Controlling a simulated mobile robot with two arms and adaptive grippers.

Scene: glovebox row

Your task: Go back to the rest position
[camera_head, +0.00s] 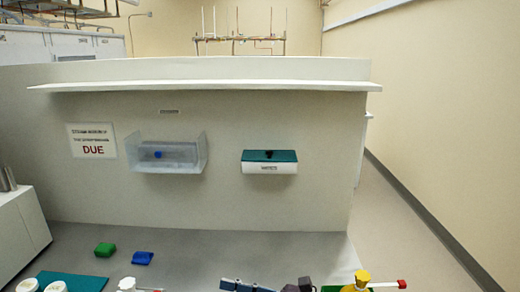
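I can make out neither of my grippers in the head view. No arm clearly comes in from the left or the right. Grey and dark parts (246,287) are cut off by the bottom edge near the middle, and I cannot tell what they are.
White round items, a teal mat (80,282) and a yellow piece (362,278) sit along the bottom edge. A clear bin (180,161) and a teal-topped box (270,167) are on the wall.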

